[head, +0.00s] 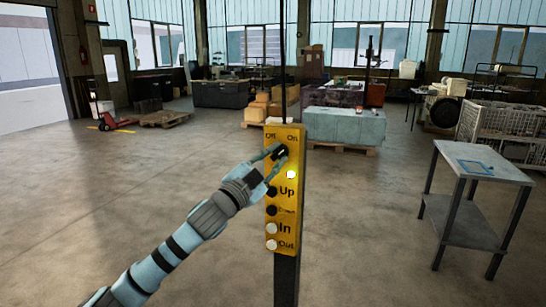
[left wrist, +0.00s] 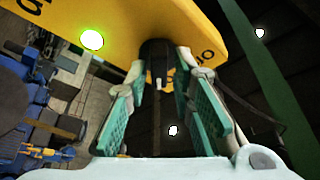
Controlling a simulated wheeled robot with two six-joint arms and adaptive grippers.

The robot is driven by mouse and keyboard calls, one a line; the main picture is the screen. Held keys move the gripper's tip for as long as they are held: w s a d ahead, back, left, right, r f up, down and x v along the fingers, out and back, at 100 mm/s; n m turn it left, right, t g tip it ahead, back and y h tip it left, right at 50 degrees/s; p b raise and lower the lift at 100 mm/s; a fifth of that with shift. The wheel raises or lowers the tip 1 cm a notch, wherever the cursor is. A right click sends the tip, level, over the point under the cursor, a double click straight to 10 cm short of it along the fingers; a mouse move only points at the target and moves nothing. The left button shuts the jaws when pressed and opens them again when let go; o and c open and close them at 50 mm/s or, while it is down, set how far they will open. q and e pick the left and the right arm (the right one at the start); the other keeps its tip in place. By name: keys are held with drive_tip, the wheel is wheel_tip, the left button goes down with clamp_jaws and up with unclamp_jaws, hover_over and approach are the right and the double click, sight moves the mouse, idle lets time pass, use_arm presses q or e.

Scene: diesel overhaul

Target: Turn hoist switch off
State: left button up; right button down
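The yellow hoist control box (head: 285,220) stands upright on a dark post, with "Off" at its top left and "On" at its top right. The black hoist switch (head: 280,151) sits below these words; its pointing direction is hard to tell. My left gripper (head: 276,154) reaches it from the lower left, with a finger on each side. In the left wrist view the switch (left wrist: 157,52) is between the fingertips, which appear to close on it. A lamp (head: 291,174) on the box glows; it also shows in the left wrist view (left wrist: 92,40). My right gripper is out of view.
Below the lamp are buttons marked "Up", "In" (head: 272,228) and "Out", and one partly legible. A grey metal table (head: 485,165) stands at the right, near a wire cage (head: 506,130). Open floor lies around the post.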

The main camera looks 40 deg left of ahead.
use_arm(q)
clamp_jaws()
